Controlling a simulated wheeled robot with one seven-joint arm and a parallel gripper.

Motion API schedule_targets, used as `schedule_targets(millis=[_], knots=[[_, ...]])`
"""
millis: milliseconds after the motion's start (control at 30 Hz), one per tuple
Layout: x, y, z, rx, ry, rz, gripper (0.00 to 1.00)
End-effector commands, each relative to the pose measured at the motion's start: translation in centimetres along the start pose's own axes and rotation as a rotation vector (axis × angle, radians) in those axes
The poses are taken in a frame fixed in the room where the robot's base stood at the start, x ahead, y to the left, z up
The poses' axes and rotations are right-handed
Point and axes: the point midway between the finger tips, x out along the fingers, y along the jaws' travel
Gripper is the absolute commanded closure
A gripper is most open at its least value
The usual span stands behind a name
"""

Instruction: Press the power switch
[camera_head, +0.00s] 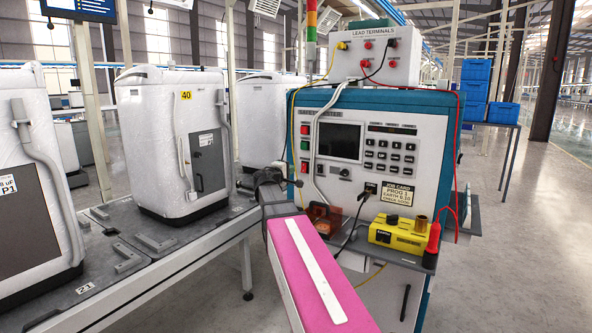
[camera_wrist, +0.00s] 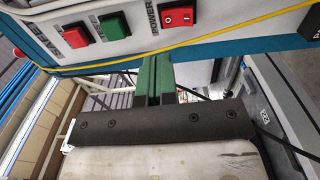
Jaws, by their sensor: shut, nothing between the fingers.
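The power switch (camera_wrist: 180,16) is a red rocker under a POWER label in the wrist view, at the top just right of centre. In the head view the lower red switch (camera_head: 304,167) at the panel's left edge appears to be it. My gripper (camera_wrist: 154,62) shows green fingers pressed together, with nothing between them. The fingertips lie below the panel edge in the wrist view, apart from the switch in the picture. In the head view my gripper (camera_head: 296,183) is dark, small and beside the panel's lower left edge, partly hidden by my arm.
A green button (camera_wrist: 113,25) and a red button (camera_wrist: 77,35) sit beside the switch. A yellow cable (camera_wrist: 190,40) crosses just below them. A yellow box (camera_head: 398,235) stands on the tester's shelf. White appliances (camera_head: 172,145) stand on the conveyor at left.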

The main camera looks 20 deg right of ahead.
Motion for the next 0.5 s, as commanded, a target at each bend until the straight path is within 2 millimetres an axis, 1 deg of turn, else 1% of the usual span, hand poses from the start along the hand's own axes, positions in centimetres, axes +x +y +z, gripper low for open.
schedule_targets(millis=[33, 200, 333, 500], knots=[[-1.3, 0.2, 0.2, 0.001, 0.001, 0.000, 1.00], [-3.6, 0.6, 0.1, 0.000, 0.001, 0.000, 1.00], [-4.6, 0.7, 0.1, 0.000, 0.001, 0.000, 1.00], [-4.9, 0.8, 0.0, 0.000, 0.000, 0.000, 1.00]])
